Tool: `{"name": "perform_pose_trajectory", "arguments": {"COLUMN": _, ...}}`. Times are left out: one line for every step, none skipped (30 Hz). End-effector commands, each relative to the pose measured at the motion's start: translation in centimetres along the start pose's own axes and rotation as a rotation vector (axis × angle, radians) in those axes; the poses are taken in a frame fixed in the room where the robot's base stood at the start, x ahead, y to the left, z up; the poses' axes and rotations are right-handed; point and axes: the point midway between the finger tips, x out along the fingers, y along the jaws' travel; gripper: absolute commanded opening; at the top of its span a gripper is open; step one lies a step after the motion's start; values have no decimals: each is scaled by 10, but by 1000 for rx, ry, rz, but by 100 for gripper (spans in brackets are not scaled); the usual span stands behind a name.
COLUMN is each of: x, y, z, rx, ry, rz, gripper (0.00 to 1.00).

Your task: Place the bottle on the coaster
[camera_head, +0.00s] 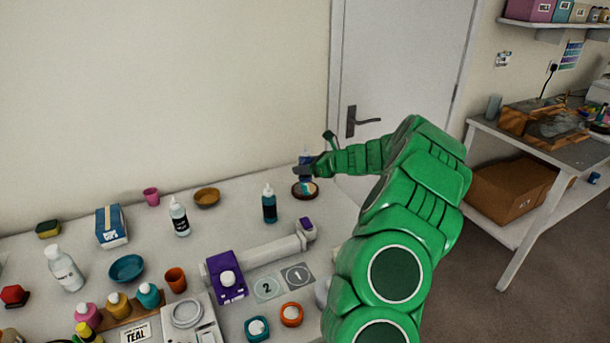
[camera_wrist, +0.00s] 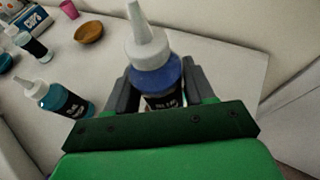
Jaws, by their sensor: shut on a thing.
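My gripper (camera_head: 309,170) is at the far right part of the white table and is shut on a blue bottle with a white nozzle cap (camera_wrist: 153,72). In the head view the bottle (camera_head: 304,156) shows as a small blue patch behind my fingers and stands about upright. A round, dark-rimmed coaster with a pale and teal top (camera_head: 305,191) lies on the table just below my gripper. The bottle appears over the coaster, but its base is hidden, so I cannot tell if they touch. The coaster is hidden in the wrist view.
A teal bottle (camera_head: 269,205) stands left of the coaster; it also shows in the wrist view (camera_wrist: 62,98). A wooden bowl (camera_head: 206,197) and another white-capped bottle (camera_head: 179,218) stand farther left. A white cylinder on a purple-ended device (camera_head: 262,252) lies in front.

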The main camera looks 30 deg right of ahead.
Motion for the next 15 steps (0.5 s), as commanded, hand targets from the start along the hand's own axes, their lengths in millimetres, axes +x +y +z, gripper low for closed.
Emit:
{"name": "perform_pose_trajectory", "arguments": {"x": 1, "y": -1, "z": -1, "rx": 0, "ry": 0, "rz": 0, "gripper": 16}}
{"name": "perform_pose_trajectory", "arguments": {"x": 2, "y": -1, "z": -2, "rx": 0, "ry": 0, "rz": 0, "gripper": 16}}
{"name": "perform_pose_trajectory", "arguments": {"x": 3, "y": -2, "z": -3, "rx": 1, "ry": 0, "rz": 1, "gripper": 16}}
{"name": "perform_pose_trajectory", "arguments": {"x": 5, "y": -3, "z": -4, "rx": 1, "ry": 1, "rz": 1, "gripper": 16}}
{"name": "perform_pose_trajectory", "arguments": {"x": 6, "y": -4, "z": -6, "rx": 2, "ry": 1, "rz": 1, "gripper": 16}}
{"name": "perform_pose_trajectory", "arguments": {"x": 9, "y": -4, "z": -12, "rx": 4, "ry": 1, "rz": 2, "gripper": 16}}
{"name": "perform_pose_trajectory", "arguments": {"x": 10, "y": -4, "z": -16, "rx": 4, "ry": 1, "rz": 2, "gripper": 16}}
{"name": "perform_pose_trajectory", "arguments": {"x": 12, "y": -4, "z": -21, "rx": 4, "ry": 2, "rz": 2, "gripper": 16}}
{"name": "perform_pose_trajectory", "arguments": {"x": 14, "y": -4, "z": -26, "rx": 4, "ry": 2, "rz": 2, "gripper": 16}}
{"name": "perform_pose_trajectory", "arguments": {"x": 15, "y": -4, "z": -29, "rx": 3, "ry": 2, "rz": 2, "gripper": 16}}
{"name": "perform_pose_trajectory", "arguments": {"x": 16, "y": -4, "z": -31, "rx": 2, "ry": 2, "rz": 1, "gripper": 16}}
{"name": "perform_pose_trajectory", "arguments": {"x": 17, "y": -4, "z": -33, "rx": 2, "ry": 1, "rz": 1, "gripper": 16}}
{"name": "perform_pose_trajectory", "arguments": {"x": 17, "y": -4, "z": -33, "rx": 1, "ry": 1, "rz": 0, "gripper": 16}}
{"name": "perform_pose_trajectory", "arguments": {"x": 17, "y": -4, "z": -33, "rx": 1, "ry": 0, "rz": 0, "gripper": 16}}
{"name": "perform_pose_trajectory", "arguments": {"x": 17, "y": -4, "z": -33, "rx": 1, "ry": 0, "rz": 0, "gripper": 16}}
